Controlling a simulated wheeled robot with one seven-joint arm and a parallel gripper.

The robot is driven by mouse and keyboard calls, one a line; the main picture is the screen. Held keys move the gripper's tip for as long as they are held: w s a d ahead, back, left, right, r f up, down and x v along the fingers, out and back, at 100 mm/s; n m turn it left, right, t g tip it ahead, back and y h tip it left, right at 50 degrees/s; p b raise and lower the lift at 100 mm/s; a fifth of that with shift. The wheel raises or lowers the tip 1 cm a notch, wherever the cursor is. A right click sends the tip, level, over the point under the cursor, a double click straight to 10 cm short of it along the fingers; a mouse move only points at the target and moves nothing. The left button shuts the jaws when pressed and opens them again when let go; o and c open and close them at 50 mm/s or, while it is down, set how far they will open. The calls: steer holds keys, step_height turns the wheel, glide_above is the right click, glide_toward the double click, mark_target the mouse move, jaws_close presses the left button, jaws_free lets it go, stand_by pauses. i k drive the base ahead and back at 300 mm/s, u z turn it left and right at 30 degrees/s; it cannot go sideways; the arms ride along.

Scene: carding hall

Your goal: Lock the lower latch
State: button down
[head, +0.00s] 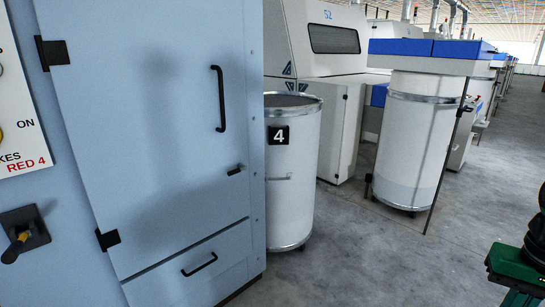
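The latch (236,170) is a small dark lever low on the right edge of the tall light-blue cabinet door (150,130). Its handle lies close to level, tilted slightly, pointing left onto the door. The door looks flush with its frame. Whether the latch is engaged cannot be told. No second latch shows; the top of the door is cut off. My gripper is not in view. A green and black part (518,265) at the lower right edge may belong to my arm.
A black door handle (219,98) sits above the latch. A lower panel (190,280) has its own handle (199,264). A white can marked 4 (293,180) stands right beside the cabinet. Grey floor (400,265) is clear at right.

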mark_target(230, 172)
steer(key=z, duration=0.1)
steer(key=i, duration=0.8)
steer(key=u, duration=0.5)
steer(key=i, duration=0.6)
steer(key=u, duration=0.45)
